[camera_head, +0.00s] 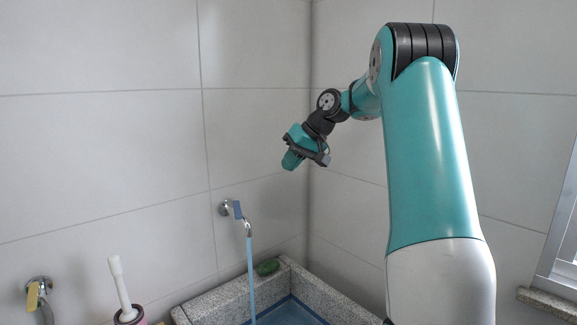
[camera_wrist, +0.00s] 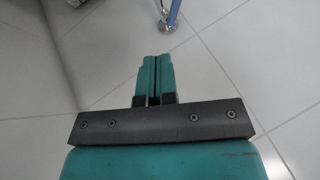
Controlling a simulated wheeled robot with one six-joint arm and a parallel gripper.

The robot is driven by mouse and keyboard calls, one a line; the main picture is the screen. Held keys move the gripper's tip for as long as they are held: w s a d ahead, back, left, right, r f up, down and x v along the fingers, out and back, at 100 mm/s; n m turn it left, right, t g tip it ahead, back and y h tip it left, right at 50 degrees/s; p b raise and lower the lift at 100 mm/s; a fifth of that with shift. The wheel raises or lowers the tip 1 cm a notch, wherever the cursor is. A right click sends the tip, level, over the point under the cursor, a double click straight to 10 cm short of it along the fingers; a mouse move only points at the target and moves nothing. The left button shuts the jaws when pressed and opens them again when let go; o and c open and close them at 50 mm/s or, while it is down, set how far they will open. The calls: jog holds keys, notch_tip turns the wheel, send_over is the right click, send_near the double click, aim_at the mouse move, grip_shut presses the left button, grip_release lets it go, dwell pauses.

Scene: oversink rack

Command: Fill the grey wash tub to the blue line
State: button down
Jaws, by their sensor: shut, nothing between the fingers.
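The grey speckled wash tub (camera_head: 215,303) stands in the corner at the bottom of the head view, cut off by the frame. A dark blue line (camera_head: 305,305) runs along its inner wall, and bluish water (camera_head: 285,316) shows inside, close to the line; I cannot tell the exact gap. The tap with the blue handle (camera_head: 238,209) is on the wall above, and a blue stream (camera_head: 251,275) falls from it into the tub. My gripper (camera_head: 291,160) is shut and empty, up and right of this tap, apart from it. The wrist view shows its closed fingers (camera_wrist: 158,58) and the tap (camera_wrist: 168,24) beyond.
A second tap with a yellow handle (camera_head: 33,295) is at the lower left. A white-handled brush or plunger (camera_head: 119,283) stands in a pinkish holder beside it. A window (camera_head: 566,235) is at the right.

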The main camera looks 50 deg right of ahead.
jog(key=w+f+g+h+p, duration=0.1)
jog(key=w+f+g+h, duration=0.2)
jog(key=w, duration=0.7)
jog(key=m+g+h+p, duration=0.1)
jog(key=m+h+p, duration=0.15)
jog(key=h, duration=0.25)
send_over(237, 209)
jog(key=w+a, duration=0.2)
jog(key=w, duration=0.3)
notch_tip(237, 209, down, 3)
jog(key=s+a+m+g+h, duration=0.2)
jog(key=s+a+h, duration=0.1)
jog(key=a, duration=0.8)
jog(key=s+d+f+p, duration=0.1)
jog(key=s+d+f, duration=0.1)
jog(key=d+f, duration=0.5)
jog(key=shift+d+f, duration=0.25)
jog(key=shift+d, duration=0.9)
jog(key=shift+s, duration=0.1)
